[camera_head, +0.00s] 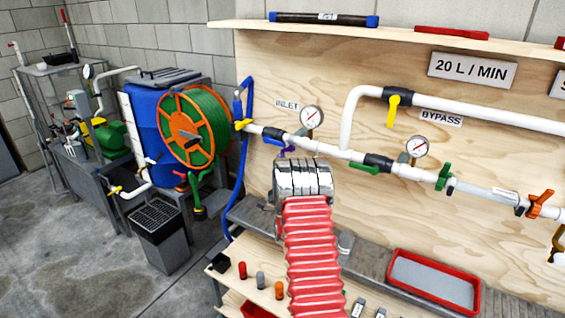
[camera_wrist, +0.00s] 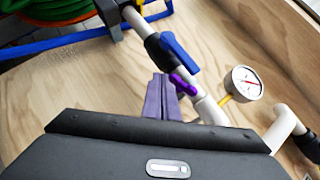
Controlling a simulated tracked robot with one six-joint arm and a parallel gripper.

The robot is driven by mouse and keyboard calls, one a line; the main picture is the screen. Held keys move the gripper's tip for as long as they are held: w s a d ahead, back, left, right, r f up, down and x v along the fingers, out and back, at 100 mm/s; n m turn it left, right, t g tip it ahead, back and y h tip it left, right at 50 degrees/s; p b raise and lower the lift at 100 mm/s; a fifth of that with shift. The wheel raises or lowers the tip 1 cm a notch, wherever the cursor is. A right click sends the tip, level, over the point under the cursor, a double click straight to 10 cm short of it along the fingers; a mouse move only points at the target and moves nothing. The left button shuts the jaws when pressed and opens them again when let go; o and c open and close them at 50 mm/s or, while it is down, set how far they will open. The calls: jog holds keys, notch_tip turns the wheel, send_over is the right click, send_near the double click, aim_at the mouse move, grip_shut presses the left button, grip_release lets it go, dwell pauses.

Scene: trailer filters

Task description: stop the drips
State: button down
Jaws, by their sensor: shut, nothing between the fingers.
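My gripper (camera_wrist: 162,82) is shut and empty, its purple-grey fingers together in front of the white inlet pipe. A small purple handle (camera_wrist: 183,85) is just right of the fingertips; I cannot tell whether they touch. A blue valve handle (camera_wrist: 180,52) sits farther up the same pipe. In the head view my red arm and chrome wrist hide the gripper and part of the board. I can make out no drops.
A bypass pipe (camera_head: 470,110) with a yellow handle (camera_head: 394,108) runs above. Gauges (camera_head: 312,117) stick out from the wooden board. A red tray (camera_head: 432,282) stands on the bench below. A blue barrel (camera_head: 160,110) and hose reel (camera_head: 195,128) stand left.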

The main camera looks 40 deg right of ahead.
dwell(0.3)
jog(key=s+a+f, duration=0.5)
jog(key=f, duration=0.5)
jog(key=shift+s+a+f, duration=0.2)
jog(key=shift+a+f, duration=0.1)
jog(key=shift+a, duration=0.1)
